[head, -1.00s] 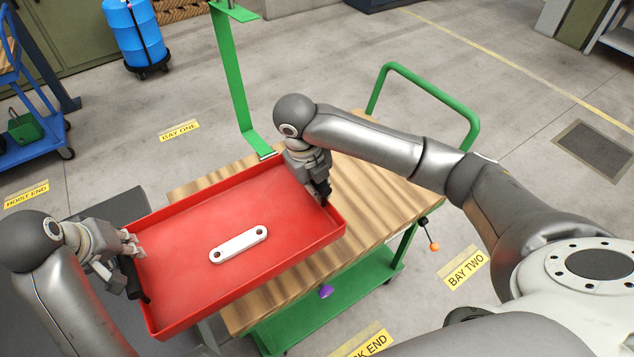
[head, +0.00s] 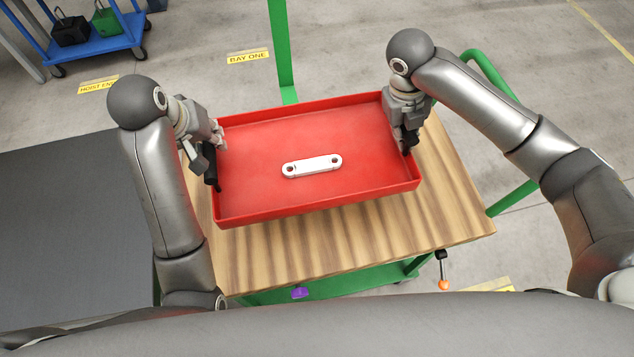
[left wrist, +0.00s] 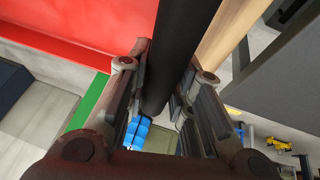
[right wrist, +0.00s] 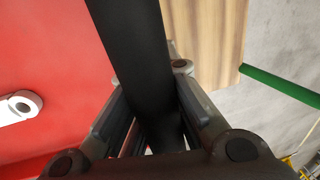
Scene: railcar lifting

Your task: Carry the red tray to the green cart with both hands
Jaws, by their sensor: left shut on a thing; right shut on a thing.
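The red tray (head: 300,205) is over the wooden top (head: 440,215) of the green cart in the head view. A white link with two holes (head: 312,166) lies in it. I cannot tell whether the tray touches the wood. My left gripper (head: 213,165) is shut on the black handle at the tray's left side; that handle fills the middle of the left wrist view (left wrist: 180,55). My right gripper (head: 408,135) is shut on the black handle at the right side, also seen in the right wrist view (right wrist: 140,50). The right handle is mostly hidden in the head view.
The cart's green push rail (head: 490,70) rises at the right and a green post (head: 279,50) stands behind the tray. A dark grey surface (head: 70,220) lies at the left. A blue cart (head: 95,45) stands at the back left. Bare wood shows in front of the tray.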

